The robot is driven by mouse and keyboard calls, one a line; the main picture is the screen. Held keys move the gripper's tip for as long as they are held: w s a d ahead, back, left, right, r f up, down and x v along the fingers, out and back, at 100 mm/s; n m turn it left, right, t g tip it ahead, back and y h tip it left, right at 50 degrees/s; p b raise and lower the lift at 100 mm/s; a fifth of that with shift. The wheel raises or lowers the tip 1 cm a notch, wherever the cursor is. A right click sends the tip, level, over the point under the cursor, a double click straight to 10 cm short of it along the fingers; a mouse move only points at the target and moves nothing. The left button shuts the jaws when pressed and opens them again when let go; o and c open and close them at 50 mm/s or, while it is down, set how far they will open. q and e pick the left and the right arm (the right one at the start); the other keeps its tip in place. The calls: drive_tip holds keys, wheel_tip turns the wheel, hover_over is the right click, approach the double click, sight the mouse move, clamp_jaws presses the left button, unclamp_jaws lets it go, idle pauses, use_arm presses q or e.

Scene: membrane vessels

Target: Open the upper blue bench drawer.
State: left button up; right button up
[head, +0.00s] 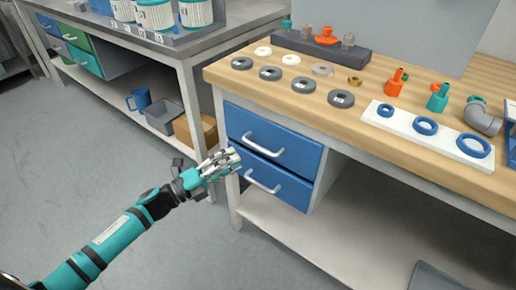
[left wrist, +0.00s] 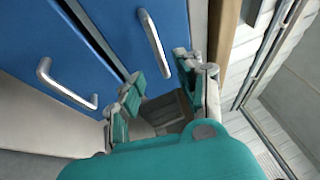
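The upper blue drawer (head: 297,148) sits under the wooden bench top and looks shut, with a pale bar handle (head: 263,144). In the left wrist view the upper drawer (left wrist: 118,28) is nearer the wooden edge, and its metal handle (left wrist: 154,42) lies just beyond the gap between my fingertips. My left gripper (head: 234,158) is in front of the drawers, left of the upper handle. In the left wrist view my left gripper (left wrist: 160,76) has its fingers apart with nothing between them. It does not appear to touch the handle. My right gripper is out of view.
The lower blue drawer (head: 285,188) with its own handle (head: 262,182) is directly below. The bench top (head: 300,103) carries rings, fittings and a white board (head: 425,135). A bench leg (head: 232,200) stands left of the drawers. The floor in front (head: 60,180) is clear.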

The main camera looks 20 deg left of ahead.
sight(258, 146)
use_arm(q)
drive_tip(key=x, duration=0.8)
drive_tip(key=shift+w+d, duration=0.15)
drive_tip(key=shift+w, duration=0.05)
clamp_jaws()
